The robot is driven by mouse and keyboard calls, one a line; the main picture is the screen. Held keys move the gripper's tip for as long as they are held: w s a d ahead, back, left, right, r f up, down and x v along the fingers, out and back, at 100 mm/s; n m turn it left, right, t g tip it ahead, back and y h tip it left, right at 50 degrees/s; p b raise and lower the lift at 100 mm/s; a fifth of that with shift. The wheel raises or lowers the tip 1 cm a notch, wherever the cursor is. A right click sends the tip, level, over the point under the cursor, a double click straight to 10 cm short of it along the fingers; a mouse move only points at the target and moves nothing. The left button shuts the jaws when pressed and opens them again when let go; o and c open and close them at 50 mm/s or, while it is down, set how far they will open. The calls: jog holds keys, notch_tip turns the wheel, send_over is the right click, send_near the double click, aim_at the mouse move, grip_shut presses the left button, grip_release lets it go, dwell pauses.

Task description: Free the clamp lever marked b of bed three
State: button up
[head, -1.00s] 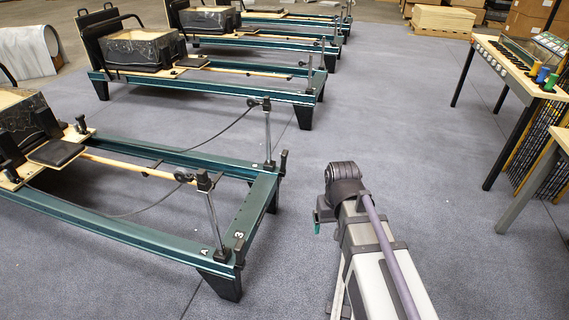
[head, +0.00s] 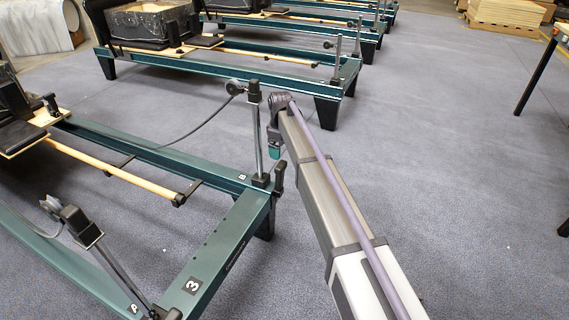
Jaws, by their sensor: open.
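Bed three is a dark green frame (head: 232,235) with a "3" label (head: 193,285) on its end rail. A "B" label (head: 243,177) is at its far corner. A metal post (head: 257,135) with a black pulley head stands there in a black base (head: 261,181). A black upright lever (head: 279,178) is beside that base, at the outer corner. My gripper (head: 275,152), with teal tips, is above and just behind this lever in the picture, apparently clear of it. It looks small and partly hidden by its own housing; it is open and holds nothing visible.
The near corner has an "A" label (head: 133,308) and a tilted post (head: 115,270) with a pulley. A black cord (head: 195,130) runs from the far pulley. Another green bed (head: 250,62) stands behind. The carpet (head: 440,160) on the right is open.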

aim_at(281, 165)
jog(key=shift+s+a+r, duration=0.15)
jog(key=shift+s, duration=0.15)
notch_tip(281, 165, down, 11)
jog(key=b, duration=1.1)
jog(key=shift+c, duration=0.3)
jog(key=c, duration=1.2)
